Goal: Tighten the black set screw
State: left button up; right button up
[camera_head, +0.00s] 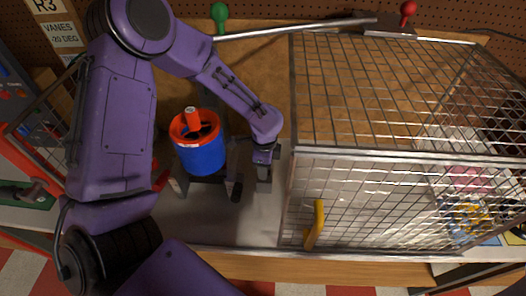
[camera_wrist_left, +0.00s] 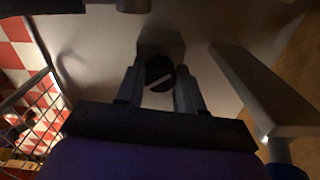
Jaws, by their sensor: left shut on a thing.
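The black set screw (camera_wrist_left: 160,73) shows in the left wrist view as a round black head with a pale line across it, in front of a grey block (camera_wrist_left: 160,43). My left gripper (camera_wrist_left: 158,88) has one finger on each side of the head and is shut on it. In the head view my left gripper (camera_head: 264,168) reaches down just right of the ducted rotor, a blue cylinder (camera_head: 203,158) with an orange-red rim. The screw is hidden there behind the gripper. My right gripper is not in view.
A wire cage (camera_head: 370,155) with a yellow handle (camera_head: 317,222) stands close to the right of my left gripper. A grey bar (camera_wrist_left: 260,90) lies right of the fingers.

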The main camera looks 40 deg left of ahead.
pick_arm(q)
jog(key=m, duration=0.4)
jog(key=shift+d+f+m, duration=0.1)
jog(key=shift+f+m, duration=0.05)
jog(key=shift+m, duration=1.65)
jog(key=o, duration=1)
jog(key=shift+o, duration=0.2)
jog(key=shift+d, duration=0.1)
